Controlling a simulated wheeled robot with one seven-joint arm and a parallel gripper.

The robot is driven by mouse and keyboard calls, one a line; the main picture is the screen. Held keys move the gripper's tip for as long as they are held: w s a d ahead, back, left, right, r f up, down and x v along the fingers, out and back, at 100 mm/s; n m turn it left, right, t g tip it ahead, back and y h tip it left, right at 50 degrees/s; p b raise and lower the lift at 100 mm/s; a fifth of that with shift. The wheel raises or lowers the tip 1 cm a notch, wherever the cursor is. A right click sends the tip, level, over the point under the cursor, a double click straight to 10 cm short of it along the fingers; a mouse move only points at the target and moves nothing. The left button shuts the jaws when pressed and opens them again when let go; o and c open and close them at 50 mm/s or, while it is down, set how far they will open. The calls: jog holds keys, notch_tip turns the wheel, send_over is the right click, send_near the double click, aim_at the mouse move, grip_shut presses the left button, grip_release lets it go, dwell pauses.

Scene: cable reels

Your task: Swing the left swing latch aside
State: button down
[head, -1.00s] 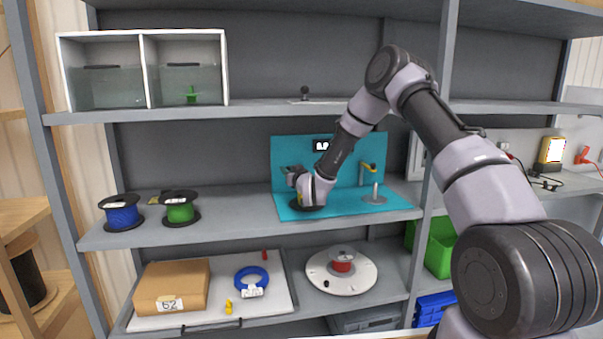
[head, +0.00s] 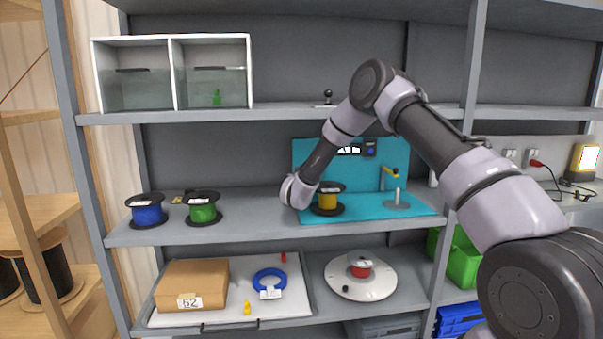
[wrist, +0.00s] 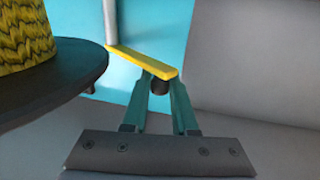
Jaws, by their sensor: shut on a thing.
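In the wrist view the left swing latch is a yellow bar (wrist: 140,62) on a pale post, with a dark knob (wrist: 159,87) under its near end. My gripper (wrist: 160,84) has its two teal fingers closed around this knob. A yellow cable reel (wrist: 25,38) with a dark flange stands at the left of that view, apart from the fingers. In the head view the reel (head: 327,200) stands on the teal station (head: 350,213). My forearm and wrist are to its left and hide the left latch and the fingers. The right swing latch (head: 391,171) is yellow, on a grey post.
Blue (head: 147,214) and green (head: 202,211) reels stand on the same shelf, left of my wrist. A short upright peg (head: 397,196) stands at the station's right. A shelf upright (head: 468,120) is behind my arm.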

jog(key=c, duration=0.7)
grip_release()
jog(key=s, duration=1)
jog(key=shift+s+a, duration=0.25)
jog(key=shift+s, duration=0.15)
